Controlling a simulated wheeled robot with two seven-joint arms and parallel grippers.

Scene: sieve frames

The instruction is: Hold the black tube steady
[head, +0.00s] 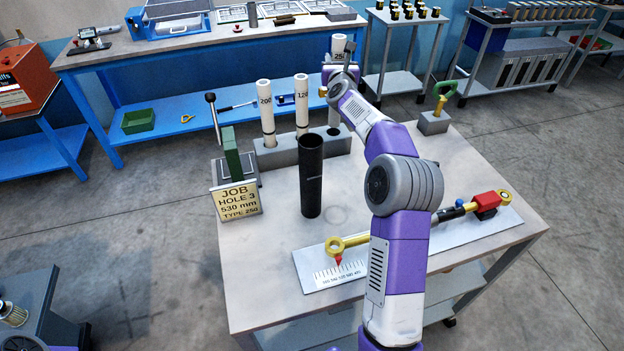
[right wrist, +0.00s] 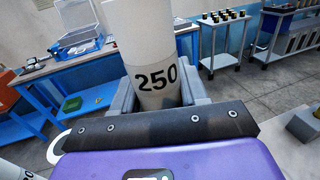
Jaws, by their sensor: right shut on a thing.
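The black tube (head: 311,178) stands upright and open-topped on the table, left of a faint ring mark, with no gripper touching it. My right gripper (head: 340,72) is shut on the white tube marked 250 (head: 338,46), above the grey rack (head: 280,155) behind the black tube. The 250 tube (right wrist: 150,45) stands between the jaws in the right wrist view. Whether its lower end is clear of the rack cannot be told. White tubes marked 200 (head: 266,115) and 120 (head: 301,105) stand in the rack. My left gripper is not in view.
A scale plate (head: 335,280) with a yellow-ringed rod lies in front, partly behind my right arm. A green-handled tool (head: 442,92) stands at the back right.

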